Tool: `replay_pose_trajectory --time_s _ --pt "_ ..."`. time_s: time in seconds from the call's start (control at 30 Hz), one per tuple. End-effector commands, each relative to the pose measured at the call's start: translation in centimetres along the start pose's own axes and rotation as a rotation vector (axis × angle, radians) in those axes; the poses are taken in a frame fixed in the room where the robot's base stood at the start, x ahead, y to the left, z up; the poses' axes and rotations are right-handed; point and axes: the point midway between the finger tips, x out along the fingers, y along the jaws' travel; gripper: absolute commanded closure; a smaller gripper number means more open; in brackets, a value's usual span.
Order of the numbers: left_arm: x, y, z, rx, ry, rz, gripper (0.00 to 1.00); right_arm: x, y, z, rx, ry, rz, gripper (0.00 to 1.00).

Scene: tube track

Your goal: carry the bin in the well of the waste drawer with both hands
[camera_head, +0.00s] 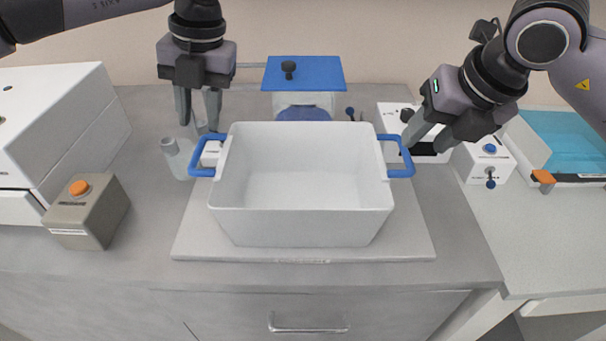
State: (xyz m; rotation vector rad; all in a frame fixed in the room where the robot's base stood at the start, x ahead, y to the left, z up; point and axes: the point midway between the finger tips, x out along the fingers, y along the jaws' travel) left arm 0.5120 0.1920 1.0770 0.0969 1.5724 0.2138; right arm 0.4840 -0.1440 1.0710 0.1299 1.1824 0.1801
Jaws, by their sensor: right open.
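The white bin (305,228) stands upright and looks empty, with a blue handle on each side. It rests on a pale board (300,252) on the grey counter. My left gripper (200,128) points down just above and behind the left blue handle (196,158), fingers apart and empty. My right gripper (424,145) is tilted beside the right blue handle (408,158), fingers apart and holding nothing; whether a finger touches the handle is unclear. A drawer front with a bar handle (308,329) shows below the counter edge. It looks closed, and no well is visible.
Left are a white cabinet (45,120), a grey box with an orange button (85,212) and a clear bottle (178,158). Behind the bin is a blue-topped device (303,73). Right are a white button box (484,163) and a blue-lined tray (565,140).

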Motion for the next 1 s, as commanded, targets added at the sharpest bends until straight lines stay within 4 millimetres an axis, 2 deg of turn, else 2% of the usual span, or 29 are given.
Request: replay_pose_trajectory --time_s 0.33,0.7,0.83,1.0 --pt "0.5 0.0 0.0 0.001 0.002 0.000 0.65 0.5 0.0 0.0 0.000 0.002 0.000 0.57" --pt "5.5 0.0 -0.1 0.001 0.003 0.000 0.65 5.5 0.0 0.0 0.001 0.002 0.000 0.57" --pt "6.7 0.0 -0.1 0.000 0.003 0.000 0.65 6.7 0.0 0.0 0.001 0.002 0.000 0.57" --pt "7.2 0.0 0.0 0.000 0.001 -0.001 0.65 7.2 0.0 0.0 0.000 0.000 0.001 0.57"
